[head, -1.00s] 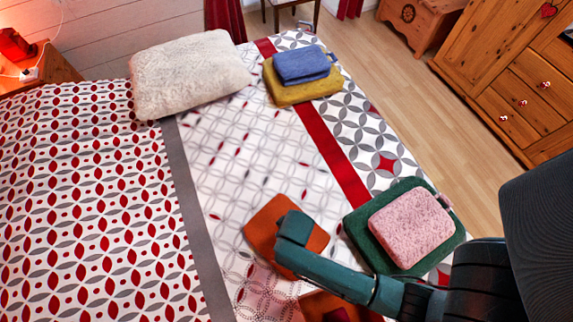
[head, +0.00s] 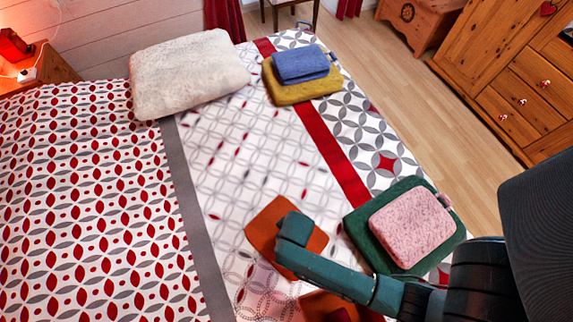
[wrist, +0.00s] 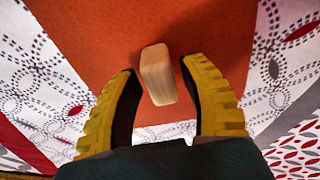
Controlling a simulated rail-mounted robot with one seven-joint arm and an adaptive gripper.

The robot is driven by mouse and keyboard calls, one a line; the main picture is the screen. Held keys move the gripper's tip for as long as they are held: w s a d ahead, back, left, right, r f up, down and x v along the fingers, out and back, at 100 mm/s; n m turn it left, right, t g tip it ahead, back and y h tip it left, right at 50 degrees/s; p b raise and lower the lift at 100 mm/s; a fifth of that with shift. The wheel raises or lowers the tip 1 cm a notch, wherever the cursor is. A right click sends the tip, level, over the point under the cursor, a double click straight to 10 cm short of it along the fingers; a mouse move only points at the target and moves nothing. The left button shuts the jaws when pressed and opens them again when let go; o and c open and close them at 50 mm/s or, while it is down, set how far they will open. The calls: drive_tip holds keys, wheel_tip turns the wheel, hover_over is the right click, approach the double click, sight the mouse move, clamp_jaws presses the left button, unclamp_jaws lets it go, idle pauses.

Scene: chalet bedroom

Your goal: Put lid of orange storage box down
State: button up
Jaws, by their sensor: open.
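The orange lid (head: 262,226) lies on the bed, partly covered by my arm in the head view. In the wrist view the lid (wrist: 210,32) fills the upper middle, with a pale wooden block-shaped handle (wrist: 158,75) standing on it. My gripper (wrist: 160,100) is open, its yellow-ridged fingers on either side of the handle with visible gaps. In the head view my arm hides the fingers. The orange storage box (head: 318,304) is at the bottom edge of the head view, nearer than the lid, partly hidden and cut off; something dark red shows inside.
A green folded towel (head: 365,240) with a pink one (head: 412,228) on top lies right of the lid. Yellow (head: 290,95) and blue (head: 300,65) towels and a white pillow (head: 190,72) are at the far end. The mid-bed is clear.

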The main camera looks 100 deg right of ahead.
wheel_tip(320, 180, up, 11)
drive_tip(key=s+a+p, duration=0.1)
drive_tip(key=p, duration=0.2)
drive_tip(key=shift+a, duration=0.1)
drive_tip(key=w+r+n+t+h, duration=0.2)
drive_tip(key=w+r+n+t, duration=0.55)
drive_tip(key=w+r, duration=1.8)
drive_tip(key=a+r+t+y, duration=0.1)
drive_tip(key=a+r+t, duration=0.3)
drive_tip(key=r, duration=0.6)
drive_tip(key=w+a+r+n+t+y, duration=0.1)
drive_tip(key=a+r+t, duration=0.2)
drive_tip(key=r, duration=0.8)
drive_tip(key=a+r+n+t+y, duration=0.1)
drive_tip(key=a+r+t, duration=0.3)
drive_tip(key=r, duration=0.7)
drive_tip(key=shift+w+a+t, duration=0.35)
drive_tip(key=shift+w+t, duration=0.05)
drive_tip(key=shift+t, duration=0.85)
drive_tip(key=shift+n, duration=0.25)
